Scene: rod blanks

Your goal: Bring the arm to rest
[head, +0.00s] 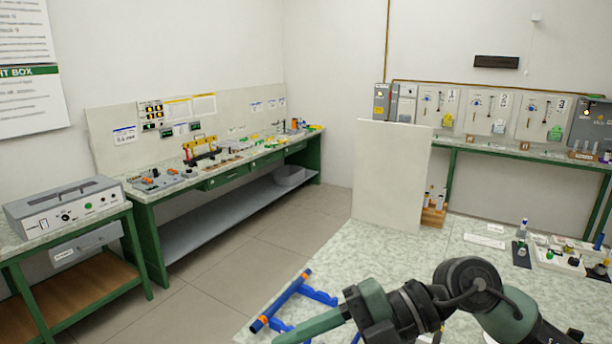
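One arm of mine (475,285), dark with green links, comes in from the lower right over the near speckled table (350,262). It bends at a dark joint and runs left, where a green link (315,326) slants down toward the bottom edge.
A blue frame with orange ends (285,298) lies on the near table, close to my arm's green link. A pale upright panel (390,175) stands behind, with a wooden rack (433,215) beside it. Small fixtures (562,258) stand at right. Grey floor (235,265) is clear.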

